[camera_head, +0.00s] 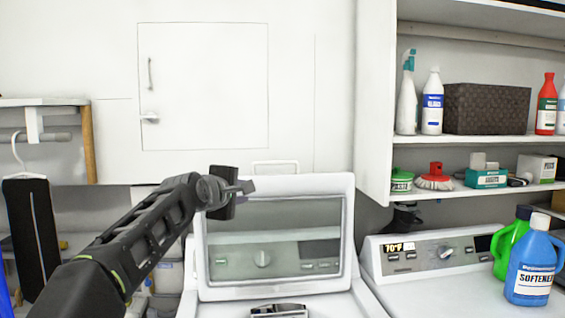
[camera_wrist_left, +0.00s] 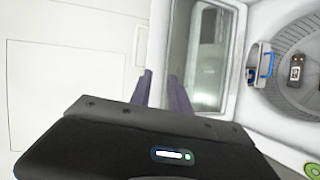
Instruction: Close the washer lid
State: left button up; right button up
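The washer lid (camera_head: 310,186), a white frame around a glass window, stands raised and nearly upright on the washer (camera_head: 368,300). The washer's control panel shows through the glass. My left gripper (camera_head: 246,187) is at the lid's upper left edge in the head view; I cannot tell whether it touches. My right gripper is not in view.
A second machine (camera_head: 430,283) at right carries a blue softener bottle (camera_head: 533,265) and a green bottle (camera_head: 510,243). A wall shelf (camera_head: 460,140) above it holds bottles, a dark basket (camera_head: 487,108) and boxes. A black garment on a hanger (camera_head: 32,235) is at left.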

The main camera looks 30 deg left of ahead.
aim_at(295, 186)
jog(key=i+j, duration=0.2)
jog(key=i, duration=0.25)
jog(key=i+j, duration=0.2)
jog(key=i, duration=0.25)
